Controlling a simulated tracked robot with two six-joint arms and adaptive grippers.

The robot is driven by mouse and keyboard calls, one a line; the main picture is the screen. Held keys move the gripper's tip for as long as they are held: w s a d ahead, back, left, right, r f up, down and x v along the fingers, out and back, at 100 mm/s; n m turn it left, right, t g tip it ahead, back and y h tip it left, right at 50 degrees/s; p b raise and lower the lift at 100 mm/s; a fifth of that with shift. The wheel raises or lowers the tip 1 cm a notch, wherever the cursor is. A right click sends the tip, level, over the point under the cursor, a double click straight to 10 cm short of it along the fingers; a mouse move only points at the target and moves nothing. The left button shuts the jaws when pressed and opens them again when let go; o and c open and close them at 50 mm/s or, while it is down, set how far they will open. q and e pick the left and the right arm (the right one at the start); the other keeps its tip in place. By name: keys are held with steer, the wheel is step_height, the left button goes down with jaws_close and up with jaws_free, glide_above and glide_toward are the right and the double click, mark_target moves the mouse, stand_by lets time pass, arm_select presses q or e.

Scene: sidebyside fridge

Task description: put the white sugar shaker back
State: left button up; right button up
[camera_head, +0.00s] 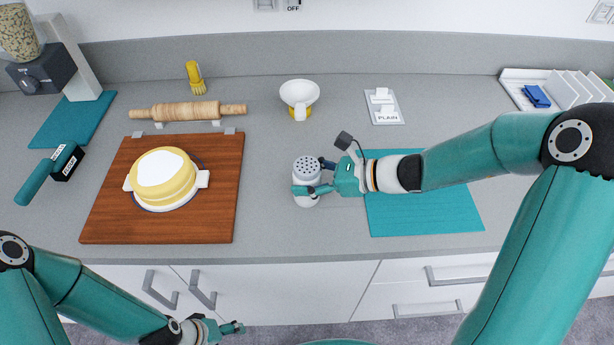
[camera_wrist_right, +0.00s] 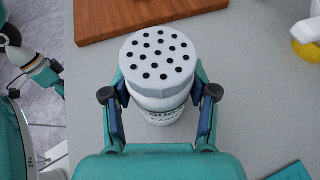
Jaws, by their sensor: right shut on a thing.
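The white sugar shaker (camera_head: 306,170) has a grey lid with dark holes and is upright at the middle of the counter, just left of the teal mat. My right gripper (camera_head: 315,190) is shut around it from the right. In the right wrist view the shaker (camera_wrist_right: 160,75) sits between both fingers of the right gripper (camera_wrist_right: 160,105), its printed label partly hidden. I cannot tell whether its base touches the counter. My left gripper (camera_head: 232,328) is low at the front, below the counter edge, in front of the cabinet doors; its fingers are too small to read.
A wooden board (camera_head: 215,215) with a yellow-and-white dish (camera_head: 162,178) lies left. A rolling pin (camera_head: 190,111), yellow brush (camera_head: 195,78), white funnel (camera_head: 299,95) and a holder marked PLAIN (camera_head: 383,107) stand behind. The teal mat (camera_head: 430,215) is clear beneath my right arm.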

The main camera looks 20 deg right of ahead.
steer(key=shift+f, duration=0.15)
steer(key=o, duration=1.3)
steer(key=shift+d+r, duration=0.1)
steer(key=shift+r, duration=0.15)
steer(key=v, duration=1.2)
steer(key=shift+s, duration=0.15)
